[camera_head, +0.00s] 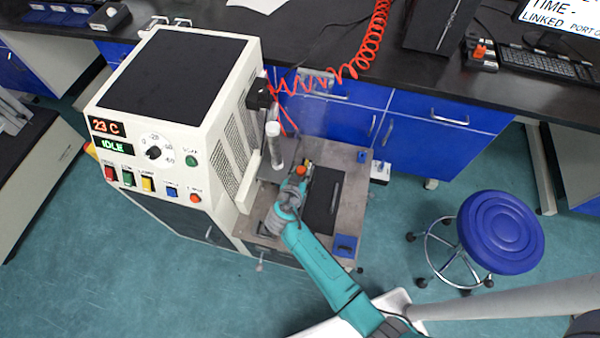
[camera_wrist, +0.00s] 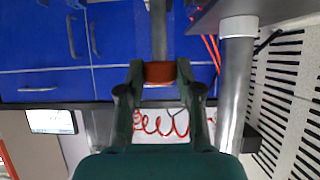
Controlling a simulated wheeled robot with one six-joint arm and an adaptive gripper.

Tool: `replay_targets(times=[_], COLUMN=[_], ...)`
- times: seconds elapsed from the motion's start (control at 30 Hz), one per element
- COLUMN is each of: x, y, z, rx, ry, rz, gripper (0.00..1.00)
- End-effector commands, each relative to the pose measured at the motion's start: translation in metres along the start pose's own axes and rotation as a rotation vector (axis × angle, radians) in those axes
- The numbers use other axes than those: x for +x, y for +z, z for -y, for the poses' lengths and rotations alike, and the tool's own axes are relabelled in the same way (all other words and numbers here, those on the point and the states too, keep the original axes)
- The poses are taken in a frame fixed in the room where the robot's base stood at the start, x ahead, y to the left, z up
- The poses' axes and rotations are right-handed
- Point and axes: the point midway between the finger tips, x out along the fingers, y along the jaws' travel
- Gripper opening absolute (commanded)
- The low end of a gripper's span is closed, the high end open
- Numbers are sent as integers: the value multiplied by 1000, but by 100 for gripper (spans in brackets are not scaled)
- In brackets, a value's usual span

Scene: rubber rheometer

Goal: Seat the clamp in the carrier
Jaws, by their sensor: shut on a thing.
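My gripper (camera_head: 297,180) is over the metal work table (camera_head: 352,190) beside the machine. In the wrist view my gripper (camera_wrist: 159,75) has its two dark fingers closed on an orange-brown band (camera_wrist: 160,72) on a grey bar (camera_wrist: 159,30), which I take to be the clamp. An orange spot (camera_head: 301,171) shows at the fingertips in the head view; my gripper and arm hide most of the held thing. I cannot clearly pick out the carrier. A grey cylinder with a white collar (camera_wrist: 238,28) stands apart from the fingers, to their right; it also shows upright in the head view (camera_head: 275,147).
The white machine (camera_head: 205,110) stands left of the table. A dark flat plate (camera_head: 322,200) and a blue block (camera_head: 345,246) are on the table. A red coiled hose (camera_head: 372,40) hangs behind. A blue stool (camera_head: 500,232) stands to the right, with open floor around it.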

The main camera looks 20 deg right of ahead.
Motion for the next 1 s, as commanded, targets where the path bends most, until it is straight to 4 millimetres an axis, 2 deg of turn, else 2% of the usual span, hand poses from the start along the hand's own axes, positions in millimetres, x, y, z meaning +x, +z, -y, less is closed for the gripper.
replay_targets(times=[0.17,0.2,0.3,0.67,0.83,1.0], x=[1,1,1,-2,-21,-55], y=[2,2,2,3,4,3], z=[0,0,0,0,0,1], rx=[0,0,0,-1,-2,-2], ry=[0,0,0,0,-2,-3], rz=[-1,-1,0,1,0,0], gripper=[0,42,64,64,64,64])
